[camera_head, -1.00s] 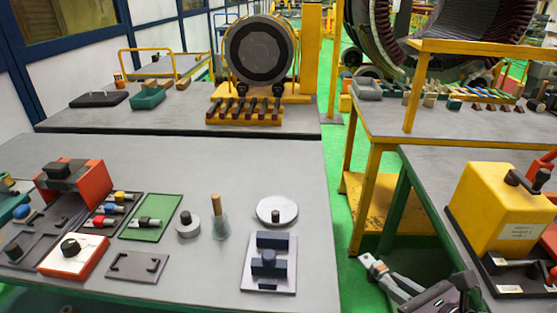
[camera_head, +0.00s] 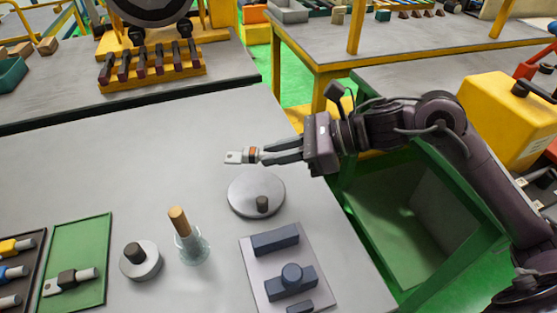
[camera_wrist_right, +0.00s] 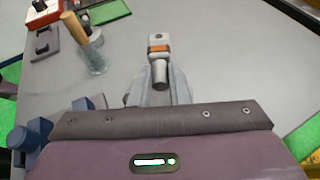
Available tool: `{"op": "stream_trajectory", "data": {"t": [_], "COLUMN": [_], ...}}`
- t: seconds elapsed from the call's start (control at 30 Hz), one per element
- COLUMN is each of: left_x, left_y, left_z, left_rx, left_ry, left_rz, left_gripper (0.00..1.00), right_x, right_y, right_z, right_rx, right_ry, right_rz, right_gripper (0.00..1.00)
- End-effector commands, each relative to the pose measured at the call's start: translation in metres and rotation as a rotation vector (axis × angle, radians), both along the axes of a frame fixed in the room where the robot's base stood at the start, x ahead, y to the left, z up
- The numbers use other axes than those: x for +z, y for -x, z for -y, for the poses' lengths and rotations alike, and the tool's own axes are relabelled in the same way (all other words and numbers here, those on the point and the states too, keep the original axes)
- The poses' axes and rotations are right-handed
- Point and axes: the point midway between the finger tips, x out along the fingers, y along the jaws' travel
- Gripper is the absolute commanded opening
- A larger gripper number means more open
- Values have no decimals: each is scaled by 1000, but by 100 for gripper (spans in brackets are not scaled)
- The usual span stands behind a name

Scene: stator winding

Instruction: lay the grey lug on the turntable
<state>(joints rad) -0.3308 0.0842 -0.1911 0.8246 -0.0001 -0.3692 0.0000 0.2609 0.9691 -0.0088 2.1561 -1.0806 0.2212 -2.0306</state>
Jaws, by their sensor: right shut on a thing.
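The grey lug (camera_head: 234,157) has a flat pale tongue with a hole and an orange band. My right gripper (camera_head: 270,156) is shut on its rear end and holds it out to the left, apart from the turntable. In the right wrist view the lug (camera_wrist_right: 158,42) points away from the jaws (camera_wrist_right: 159,88). The turntable (camera_head: 244,188) is a round grey disc with a short dark peg near its front edge. In the head view it lies below and just left of the gripper, with nothing else on it. My left gripper is not in view.
A plate with dark blue blocks (camera_head: 275,241) lies in front of the turntable. A brush in a glass jar (camera_head: 192,246) and a round weight with a dark knob (camera_head: 140,260) stand left. A green tray (camera_head: 93,240) holds another lug.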

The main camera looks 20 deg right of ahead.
Motion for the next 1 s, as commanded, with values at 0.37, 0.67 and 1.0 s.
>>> {"op": "stream_trajectory", "data": {"t": [0.37, 0.67, 1.0], "left_x": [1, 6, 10], "left_y": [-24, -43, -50], "left_z": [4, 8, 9], "left_rx": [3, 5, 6], "left_ry": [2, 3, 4], "left_rz": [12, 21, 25], "left_gripper": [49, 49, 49], "right_x": [-30, -58, -66], "right_y": [0, 0, 0], "right_z": [2, 2, 2], "right_rx": [13, 12, 12], "right_ry": [-4, -3, -2], "right_rz": [-2, -1, 1], "right_gripper": [0, 0, 0]}}
